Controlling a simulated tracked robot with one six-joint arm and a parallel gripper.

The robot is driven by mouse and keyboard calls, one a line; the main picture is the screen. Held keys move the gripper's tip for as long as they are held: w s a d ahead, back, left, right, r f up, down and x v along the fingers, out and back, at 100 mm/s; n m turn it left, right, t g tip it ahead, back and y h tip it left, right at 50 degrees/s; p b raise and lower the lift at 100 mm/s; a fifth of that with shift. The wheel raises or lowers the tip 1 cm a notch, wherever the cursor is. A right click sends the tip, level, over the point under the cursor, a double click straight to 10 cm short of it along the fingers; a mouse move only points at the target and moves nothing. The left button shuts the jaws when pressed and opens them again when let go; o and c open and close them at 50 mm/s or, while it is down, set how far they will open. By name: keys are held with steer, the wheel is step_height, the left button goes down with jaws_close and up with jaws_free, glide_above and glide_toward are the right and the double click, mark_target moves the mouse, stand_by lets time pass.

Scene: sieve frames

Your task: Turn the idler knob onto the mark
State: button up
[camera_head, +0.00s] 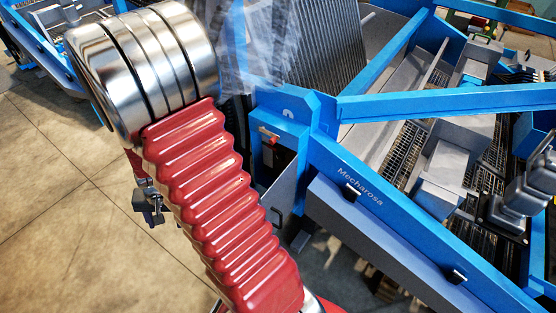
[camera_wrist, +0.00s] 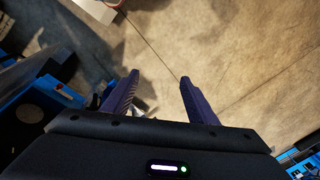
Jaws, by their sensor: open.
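My gripper (camera_wrist: 159,77) shows in the wrist view as two purple fingers spread apart. Nothing is between them but the concrete floor beyond. In the head view a small red-orange part (camera_head: 268,135) sits on the front of a blue post (camera_head: 285,118); it may be the idler knob, but I cannot tell. A small pale round spot shows above it on the post; I cannot tell whether it is the mark.
The blue sieve frame (camera_head: 440,101) with sloping beams, lettered "Mechorosa" or similar, fills the right of the head view. Grey boxes and grating lie inside it. A clear sheet (camera_head: 240,50) hangs behind the arm. Open concrete floor (camera_head: 40,170) lies at left.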

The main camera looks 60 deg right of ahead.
steer(key=s+a+r+n+t, duration=0.1)
steer(key=s+a+r+n, duration=0.2)
steer(key=r, duration=0.6)
steer(key=s+a+r+n+t, duration=0.1)
steer(key=s+a+r+n, duration=0.3)
steer(key=s+r, duration=0.3)
steer(key=s+a+r+n+t, duration=0.1)
steer(key=s+a+r+n, duration=0.3)
steer(key=r, duration=0.7)
steer(key=shift+s+a+r, duration=0.4)
steer(key=shift+s+a, duration=0.1)
steer(key=shift+a, duration=0.4)
steer(key=shift+c, duration=0.7)
